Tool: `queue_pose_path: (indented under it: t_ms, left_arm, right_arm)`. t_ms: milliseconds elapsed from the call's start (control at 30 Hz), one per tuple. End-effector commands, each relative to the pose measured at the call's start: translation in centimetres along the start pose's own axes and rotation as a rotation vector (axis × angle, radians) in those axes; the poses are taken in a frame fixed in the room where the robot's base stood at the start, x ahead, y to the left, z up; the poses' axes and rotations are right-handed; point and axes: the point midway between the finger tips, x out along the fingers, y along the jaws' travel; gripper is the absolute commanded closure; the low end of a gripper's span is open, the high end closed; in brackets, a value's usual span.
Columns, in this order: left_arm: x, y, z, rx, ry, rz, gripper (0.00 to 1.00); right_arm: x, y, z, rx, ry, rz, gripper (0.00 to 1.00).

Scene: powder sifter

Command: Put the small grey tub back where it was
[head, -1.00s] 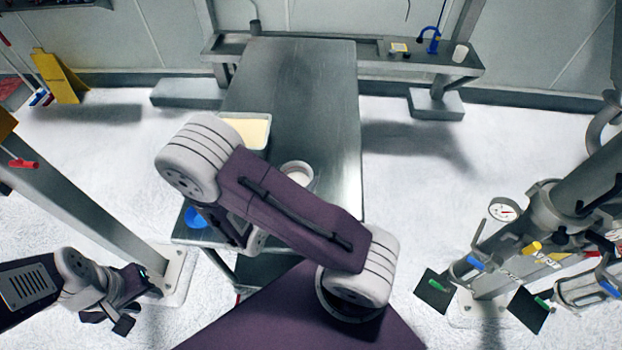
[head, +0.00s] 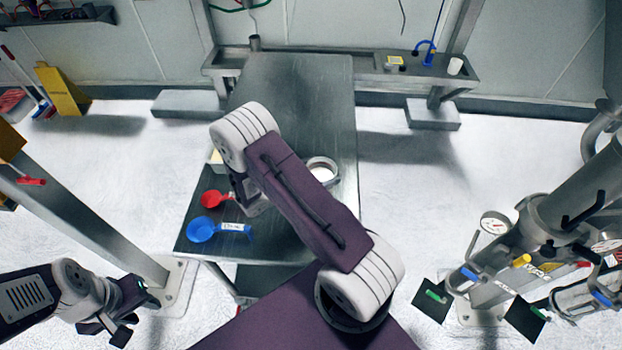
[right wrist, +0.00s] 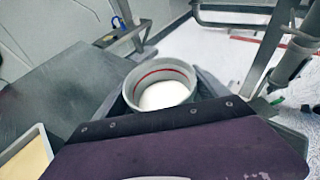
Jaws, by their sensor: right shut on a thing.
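The small grey tub (right wrist: 165,85) is a round, open-topped tub with a red line inside its wall and white powder in it. In the right wrist view it sits between the jaws of my right gripper (right wrist: 165,100), which is shut on it. In the head view the tub's rim (head: 322,170) shows over the right part of the steel table (head: 300,90), beside my right arm. That arm hides my right gripper there. I cannot tell whether the tub touches the table. My left gripper (head: 107,330) looks open and empty, low at the left, away from the table.
A red scoop (head: 213,199) and a blue scoop (head: 202,230) lie at the table's near left. A tray of cream-coloured material (right wrist: 28,155) is left of my right arm, mostly hidden in the head view. The table's far half is clear. Pipework with a gauge (head: 495,224) stands at right.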

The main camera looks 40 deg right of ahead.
Motion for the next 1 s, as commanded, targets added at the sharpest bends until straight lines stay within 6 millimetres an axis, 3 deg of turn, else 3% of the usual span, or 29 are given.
queue_pose_path:
  t_ms: [100,233,367,600,967,1000]
  left_arm:
    - [-0.6,0.0,-0.1,0.000,0.000,0.000,0.64]
    - [-0.6,0.0,-0.1,0.000,0.000,0.000,0.64]
    - [-0.7,0.0,-0.1,0.000,0.000,0.000,0.64]
    - [-1.6,0.0,-0.2,0.000,0.000,0.000,0.64]
    - [-1.0,0.0,-0.1,0.000,0.000,0.000,0.64]
    - [-1.0,0.0,-0.1,0.000,0.000,0.000,0.64]
  right_arm:
    - [-0.1,2.3,-1.4,0.001,-0.002,0.001,0.86]
    - [-0.1,3.3,-2.1,0.000,-0.001,0.000,0.86]
    - [0.0,3.4,-2.4,-0.001,-0.001,0.000,0.86]
    - [1.2,3.4,-5.7,-0.001,-0.001,0.000,0.86]
    - [1.4,3.4,-6.4,0.001,-0.001,0.001,0.86]
    - [1.4,3.4,-6.4,0.001,0.000,0.000,0.14]
